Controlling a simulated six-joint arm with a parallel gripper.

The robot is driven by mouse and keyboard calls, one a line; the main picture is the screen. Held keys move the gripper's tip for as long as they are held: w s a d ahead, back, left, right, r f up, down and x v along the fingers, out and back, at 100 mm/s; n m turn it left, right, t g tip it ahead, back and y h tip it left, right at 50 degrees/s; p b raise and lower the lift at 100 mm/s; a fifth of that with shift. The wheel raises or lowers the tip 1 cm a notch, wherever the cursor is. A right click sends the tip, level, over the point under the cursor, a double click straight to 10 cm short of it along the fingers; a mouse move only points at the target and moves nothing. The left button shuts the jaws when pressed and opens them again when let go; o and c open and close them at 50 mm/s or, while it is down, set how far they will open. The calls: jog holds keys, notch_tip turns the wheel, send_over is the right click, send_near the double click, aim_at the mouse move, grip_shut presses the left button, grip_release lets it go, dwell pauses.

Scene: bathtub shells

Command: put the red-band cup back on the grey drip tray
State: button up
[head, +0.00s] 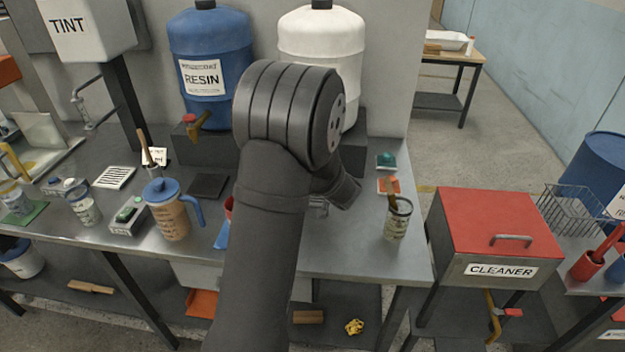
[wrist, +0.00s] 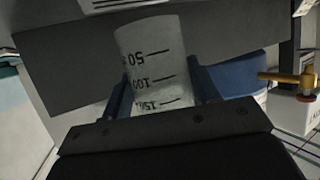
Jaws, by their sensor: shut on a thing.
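My gripper (wrist: 162,85) is shut on a pale measuring cup (wrist: 155,65) in the wrist view. The cup stands between the two dark fingers, with black 50, 100 and 150 marks facing the camera. No red band shows on its visible part; its lower part is hidden by the gripper body. In the head view my arm hides the fingers and the held cup. A dark grey square pad (head: 207,186) lies on the bench below the resin tap. I cannot tell which is the grey drip tray.
A blue jug (head: 170,210) stands left of my arm, and a cup with a stick (head: 398,218) stands to its right. Blue resin (head: 205,75) and white (head: 320,50) drums stand behind. A brass tap (wrist: 285,78) juts out in the wrist view.

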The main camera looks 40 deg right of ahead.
jog(key=shift+w+f, duration=0.2)
jog(key=shift+f, duration=1.55)
jog(key=shift+f, duration=0.1)
jog(key=o, duration=1)
jog(key=shift+o, duration=0.2)
jog(key=shift+s+r, duration=0.25)
jog(key=shift+s, duration=0.1)
jog(key=v, duration=1.1)
jog(key=shift+s, duration=0.1)
